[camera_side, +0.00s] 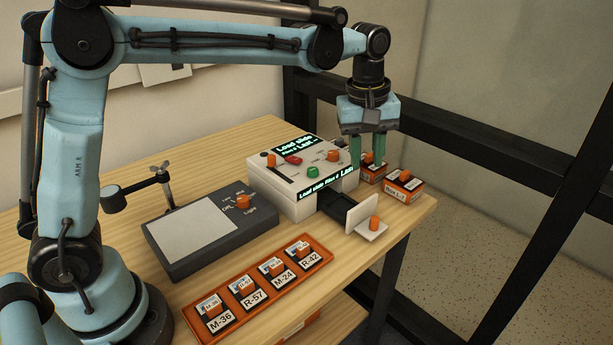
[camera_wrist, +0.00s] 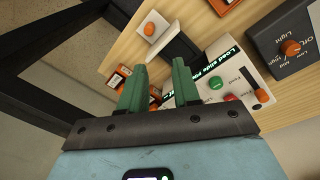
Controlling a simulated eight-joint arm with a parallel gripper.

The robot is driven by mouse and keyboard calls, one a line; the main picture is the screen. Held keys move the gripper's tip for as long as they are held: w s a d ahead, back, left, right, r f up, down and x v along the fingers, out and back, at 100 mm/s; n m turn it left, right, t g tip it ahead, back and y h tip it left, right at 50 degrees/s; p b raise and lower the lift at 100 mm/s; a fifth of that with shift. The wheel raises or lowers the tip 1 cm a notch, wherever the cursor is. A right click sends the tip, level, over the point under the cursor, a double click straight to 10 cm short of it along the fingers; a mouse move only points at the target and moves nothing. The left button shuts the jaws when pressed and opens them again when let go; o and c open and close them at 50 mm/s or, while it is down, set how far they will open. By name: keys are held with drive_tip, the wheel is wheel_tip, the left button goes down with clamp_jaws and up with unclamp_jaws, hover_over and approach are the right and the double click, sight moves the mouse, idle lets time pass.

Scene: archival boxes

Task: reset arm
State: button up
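My gripper (camera_side: 368,150) hangs from my arm at the right side of the scanner box, with its two green fingers pointing down. In the wrist view my gripper (camera_wrist: 160,80) has its fingers apart with nothing between them. The white scanner box (camera_side: 268,188) shows "Load slide" on its displays. It has red and green buttons and orange knobs. Its drawer (camera_side: 362,214) is pulled out to the front right, with an orange knob on it. The drawer also shows in the wrist view (camera_wrist: 155,25).
An orange tray (camera_side: 222,291) holds several labelled slides. A dark light box (camera_side: 212,235) with a pale panel sits left of the scanner. Small orange boxes (camera_side: 404,188) stand near the right table edge, close to my gripper. A dark metal frame (camera_side: 450,110) stands beyond that edge.

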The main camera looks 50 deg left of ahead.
drive_tip(key=s+a+f+m+t, duration=0.1)
drive_tip(key=s+a+m+t, duration=0.2)
drive_tip(key=s, duration=0.5)
drive_tip(key=s+a+f+m+t, duration=0.2)
drive_tip(key=s+a+m+t, duration=0.1)
drive_tip(key=s+a+m, duration=0.2)
drive_tip(key=s+m, duration=0.2)
drive_tip(key=s, duration=0.2)
drive_tip(key=shift+a, duration=0.3)
